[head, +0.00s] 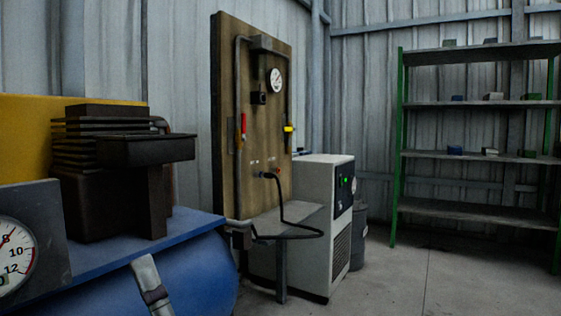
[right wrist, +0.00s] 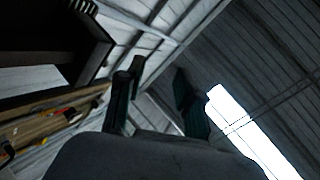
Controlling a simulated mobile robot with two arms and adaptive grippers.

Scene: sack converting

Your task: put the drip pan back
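I cannot pick out a drip pan with certainty in either view. A dark, shallow box (head: 146,150) stands out from the black finned pump on the blue tank (head: 195,250) in the head view. A dark box-like underside (right wrist: 40,30) fills the upper left of the right wrist view. My right gripper (right wrist: 158,75) points up towards the roof, its two dark fingers apart with nothing between them. I cannot make it out clearly in the head view. My left gripper is not in view.
A large gauge (head: 15,255) is at the lower left. A wooden panel (head: 262,130) with pipes and red and yellow handles stands beyond the tank, beside a grey cabinet (head: 315,225) and a hose. A green-framed shelf (head: 480,155) is at the right. The floor between is clear.

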